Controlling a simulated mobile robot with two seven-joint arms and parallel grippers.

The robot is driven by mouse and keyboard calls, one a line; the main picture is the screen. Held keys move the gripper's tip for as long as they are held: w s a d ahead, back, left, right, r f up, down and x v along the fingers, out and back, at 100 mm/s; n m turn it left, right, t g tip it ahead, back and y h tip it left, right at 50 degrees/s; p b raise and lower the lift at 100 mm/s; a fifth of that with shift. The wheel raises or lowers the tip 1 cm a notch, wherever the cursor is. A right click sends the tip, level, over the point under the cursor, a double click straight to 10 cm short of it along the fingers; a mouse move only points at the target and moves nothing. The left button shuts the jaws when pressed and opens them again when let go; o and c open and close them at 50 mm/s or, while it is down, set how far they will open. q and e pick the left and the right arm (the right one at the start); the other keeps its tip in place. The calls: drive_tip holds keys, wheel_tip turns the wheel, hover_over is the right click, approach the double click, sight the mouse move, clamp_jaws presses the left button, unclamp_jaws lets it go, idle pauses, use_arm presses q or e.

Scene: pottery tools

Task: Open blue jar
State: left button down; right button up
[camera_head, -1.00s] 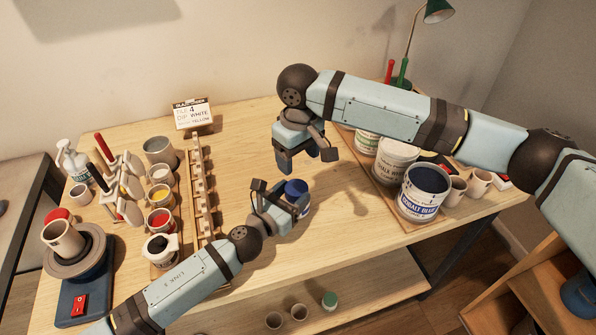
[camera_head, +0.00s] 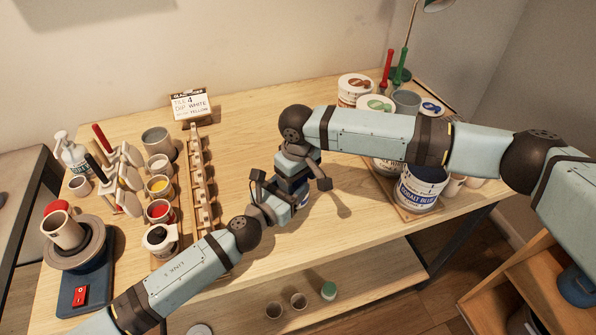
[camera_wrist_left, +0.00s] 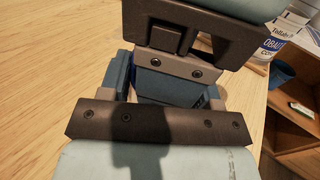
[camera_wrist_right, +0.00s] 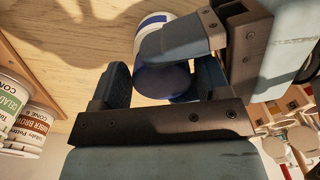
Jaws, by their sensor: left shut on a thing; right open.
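The small blue jar, white with a blue lid, is mostly hidden by my grippers in the head view, where a sliver of its body (camera_head: 305,200) shows. In the right wrist view the blue lid (camera_wrist_right: 163,82) and the white, blue-banded body (camera_wrist_right: 153,22) show. My left gripper (camera_head: 284,204) is shut on the jar from the side. My right gripper (camera_head: 292,182) is above the jar, pointing down. In the right wrist view its open fingers (camera_wrist_right: 160,85) stand on either side of the lid; I cannot tell whether they touch it.
A large cobalt blue tub (camera_head: 418,190) and other glaze tubs stand on the right, under my right arm. A wooden rack (camera_head: 200,185), colour cups (camera_head: 160,187) and a wheel with a mug (camera_head: 65,235) are on the left. The table's back middle (camera_head: 245,130) is clear.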

drive_tip(key=c, duration=0.8)
drive_tip(key=o, duration=1.1)
drive_tip(key=shift+c, duration=0.2)
drive_tip(key=shift+r, duration=2.25)
use_arm(q)
drive_tip(key=shift+c, duration=1.2)
unclamp_jaws()
